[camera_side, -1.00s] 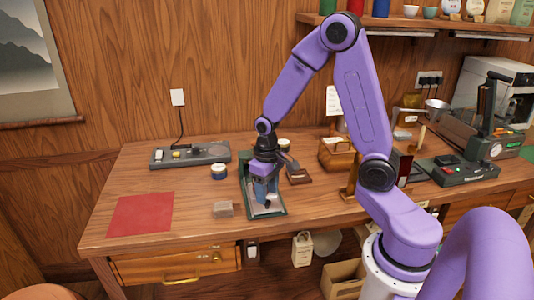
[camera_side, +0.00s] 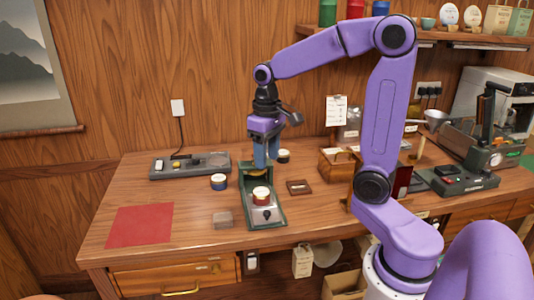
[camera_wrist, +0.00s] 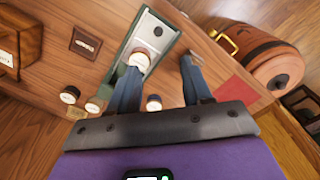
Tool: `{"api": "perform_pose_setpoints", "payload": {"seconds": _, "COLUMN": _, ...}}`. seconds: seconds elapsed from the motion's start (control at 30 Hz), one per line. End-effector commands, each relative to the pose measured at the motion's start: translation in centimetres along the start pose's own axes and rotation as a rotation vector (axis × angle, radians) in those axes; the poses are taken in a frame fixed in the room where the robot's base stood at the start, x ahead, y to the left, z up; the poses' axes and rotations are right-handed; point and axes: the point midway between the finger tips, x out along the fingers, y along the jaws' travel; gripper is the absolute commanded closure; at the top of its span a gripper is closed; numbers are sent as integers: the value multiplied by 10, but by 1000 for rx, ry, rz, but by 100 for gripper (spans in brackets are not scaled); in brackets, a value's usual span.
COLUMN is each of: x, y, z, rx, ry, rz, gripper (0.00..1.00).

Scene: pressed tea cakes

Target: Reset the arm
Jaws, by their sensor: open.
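My gripper (camera_side: 266,162) hangs above the back part of the green stand (camera_side: 274,218), pointing down, with nothing between its fingers. In the wrist view its two blue fingers (camera_wrist: 162,64) are spread apart. A small round tin (camera_side: 261,194) with a pale top and red marking sits on the green stand, below and in front of the fingers. It also shows in the wrist view (camera_wrist: 139,60), beside one fingertip in the picture, with the stand (camera_wrist: 122,52) under it.
A blue tin (camera_side: 218,182) stands left of the stand, and a dark tin (camera_side: 283,156) behind it. A clear block (camera_side: 222,218), red mat (camera_side: 140,225) and grey device (camera_side: 190,165) lie left. A brown plaque (camera_side: 299,187) and wooden box (camera_side: 337,165) are right.

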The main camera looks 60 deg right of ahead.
Motion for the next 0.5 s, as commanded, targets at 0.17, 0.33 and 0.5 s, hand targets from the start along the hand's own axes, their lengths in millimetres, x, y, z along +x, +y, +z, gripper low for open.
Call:
{"api": "perform_pose_setpoints", "payload": {"seconds": 0.17, "x": 0, "y": 0, "z": 0, "rx": 0, "ry": 0, "rz": 0, "gripper": 51}}
{"api": "perform_pose_setpoints", "payload": {"seconds": 0.33, "x": 0, "y": -2, "z": 1, "rx": -12, "ry": 0, "rz": 0, "gripper": 51}}
{"api": "perform_pose_setpoints", "payload": {"seconds": 0.5, "x": 4, "y": -22, "z": 15, "rx": -115, "ry": 3, "rz": 0, "gripper": 51}}
